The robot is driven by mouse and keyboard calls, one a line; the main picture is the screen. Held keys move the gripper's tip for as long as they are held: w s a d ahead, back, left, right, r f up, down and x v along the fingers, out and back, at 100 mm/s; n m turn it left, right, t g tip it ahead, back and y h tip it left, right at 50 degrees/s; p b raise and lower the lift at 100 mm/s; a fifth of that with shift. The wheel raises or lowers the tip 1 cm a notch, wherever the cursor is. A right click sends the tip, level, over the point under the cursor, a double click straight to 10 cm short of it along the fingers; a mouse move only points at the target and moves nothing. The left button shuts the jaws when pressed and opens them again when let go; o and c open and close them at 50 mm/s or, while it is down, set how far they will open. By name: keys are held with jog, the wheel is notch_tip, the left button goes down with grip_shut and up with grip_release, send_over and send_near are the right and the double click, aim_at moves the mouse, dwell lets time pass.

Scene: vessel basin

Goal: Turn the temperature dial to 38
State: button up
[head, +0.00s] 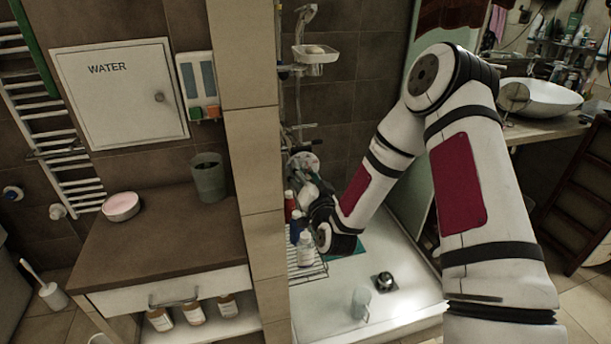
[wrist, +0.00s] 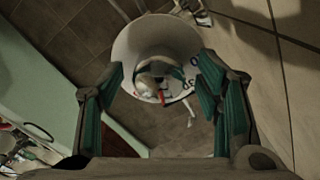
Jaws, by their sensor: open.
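My gripper (head: 306,188) is in the tiled shower alcove in the head view, partly hidden by my own wrist and by bottles. In the wrist view my gripper (wrist: 160,66) is open, with two green-padded fingers apart and nothing between the tips.
Bottles (head: 305,248) stand on a wire rack by my gripper. A clear cup (head: 361,302) and a drain (head: 384,281) are on the white shower tray. A brown-topped cabinet (head: 150,240) is left of the tiled pillar (head: 255,190). A soap dish (head: 315,55) hangs above.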

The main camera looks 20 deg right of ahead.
jog(key=shift+s, duration=0.15)
jog(key=s, duration=1.1)
jog(key=shift+s, duration=0.35)
notch_tip(320, 180, up, 4)
jog(key=w+a+n+g+y, duration=0.2)
jog(key=n+g, duration=0.2)
jog(key=n, duration=0.1)
jog(key=s+d+r+n+g+h, duration=0.2)
jog(key=s+r+g, duration=0.3)
jog(key=s+r, duration=0.55)
jog(key=s+r+g, duration=0.2)
jog(key=s, duration=0.8)
jog(key=s+r+g, duration=0.2)
jog(key=s, duration=0.8)
jog(key=shift+s+d+r, duration=0.2)
